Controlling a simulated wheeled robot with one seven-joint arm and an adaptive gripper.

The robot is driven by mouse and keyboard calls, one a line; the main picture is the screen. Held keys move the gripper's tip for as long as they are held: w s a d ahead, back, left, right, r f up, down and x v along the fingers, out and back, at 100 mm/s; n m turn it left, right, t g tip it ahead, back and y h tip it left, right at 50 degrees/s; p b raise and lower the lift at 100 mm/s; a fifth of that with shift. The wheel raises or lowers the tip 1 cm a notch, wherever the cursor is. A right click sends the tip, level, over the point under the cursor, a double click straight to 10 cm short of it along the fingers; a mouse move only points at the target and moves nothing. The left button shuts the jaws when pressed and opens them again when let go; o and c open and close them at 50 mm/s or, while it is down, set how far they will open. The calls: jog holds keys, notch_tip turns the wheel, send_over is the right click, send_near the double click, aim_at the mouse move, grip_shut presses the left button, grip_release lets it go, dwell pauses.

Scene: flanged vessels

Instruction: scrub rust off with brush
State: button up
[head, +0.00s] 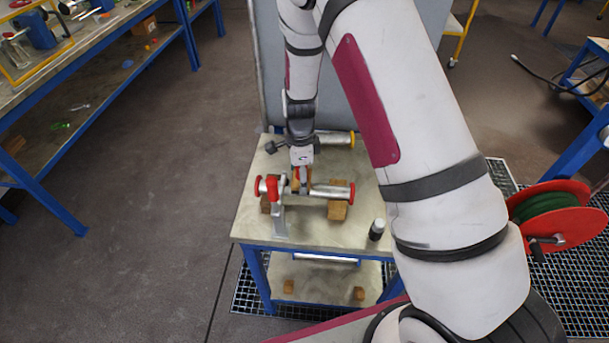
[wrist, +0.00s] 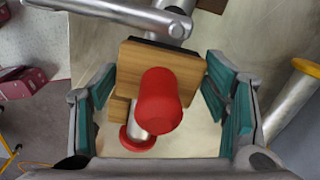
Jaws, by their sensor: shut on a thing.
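The brush (wrist: 191,73) is a wooden block with a dark lower edge and a red knob (wrist: 160,100). My gripper (wrist: 158,92) is shut on its wooden block, with teal pads on both sides. In the head view my gripper (head: 302,184) is over the near silver vessel (head: 327,190), which lies across wooden blocks and has red end flanges. In the wrist view a red flange (wrist: 136,140) shows partly behind the brush. I cannot tell whether the bristles touch the vessel. No rust can be made out; the brush and gripper hide part of the vessel.
A red-handled clamp (head: 273,190) stands at the vessel's left end. A yellow-flanged vessel (head: 332,139) lies behind. A dark bottle (head: 377,229) stands at the table's (head: 250,222) right front. A red hose reel (head: 553,216) is at right; open floor lies left.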

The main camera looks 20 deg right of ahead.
aim_at(322, 187)
jog(key=shift+s+d+r+p, duration=0.1)
jog(key=shift+s+d+p, duration=0.15)
jog(key=shift+d, duration=0.4)
jog(key=shift+s+d+p, duration=0.1)
jog(key=shift+s+d, duration=0.2)
jog(key=shift+d, duration=0.35)
jog(key=shift+s+d, duration=0.3)
jog(key=shift+d, duration=0.35)
jog(key=shift+s+d, duration=0.25)
jog(key=shift+d, duration=0.35)
jog(key=shift+s+d+f, duration=0.1)
jog(key=shift+d+f, duration=0.05)
jog(key=shift+f, duration=0.05)
jog(key=shift+w+a+r, duration=0.1)
jog(key=shift+w+a, duration=0.3)
jog(key=shift+a, duration=0.4)
jog(key=shift+w+a, duration=0.35)
jog(key=shift+a, duration=0.4)
jog(key=shift+c, duration=0.5)
jog(key=shift+w+a+b, duration=0.25)
jog(key=shift+a, duration=0.4)
jog(key=shift+w+a+b, duration=0.2)
jog(key=shift+w+a, duration=0.05)
jog(key=shift+a, duration=0.35)
jog(key=shift+s+d, duration=0.1)
